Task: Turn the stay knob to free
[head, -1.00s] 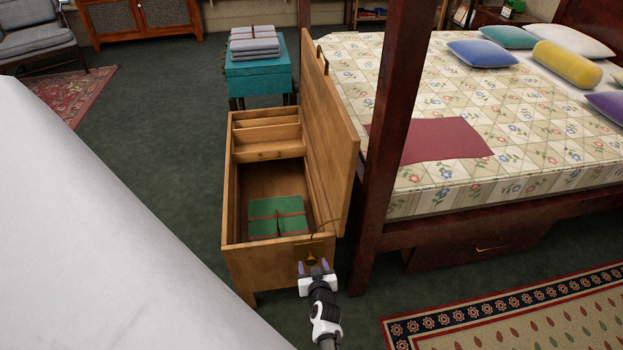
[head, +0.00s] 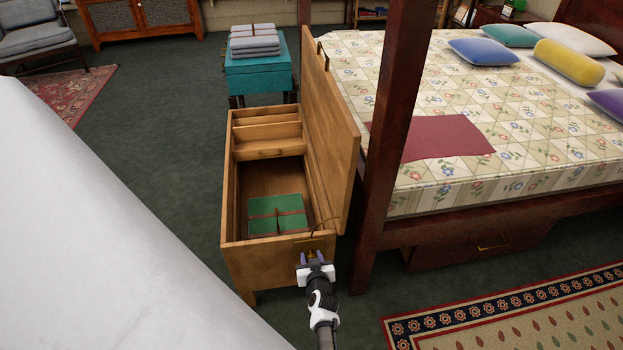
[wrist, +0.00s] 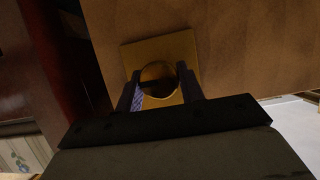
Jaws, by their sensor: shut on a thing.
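The stay knob (wrist: 158,78) is a round brass knob on a square brass plate (wrist: 160,52), fixed to the end face of an open wooden chest (head: 262,268). My gripper (head: 314,257) is at the chest's near end, and in the wrist view my gripper (wrist: 162,92) has one finger on each side of the knob, shut on it. In the head view the fingers hide most of the knob. The chest's lid (head: 330,130) stands raised on the right side. I cannot read any marking on the plate.
A green bundle tied with a band (head: 277,214) lies inside the chest. A dark bedpost (head: 385,150) stands close to the right of the chest and my gripper. A teal box (head: 258,75) with folded cloths stands behind. Green carpet lies open to the left.

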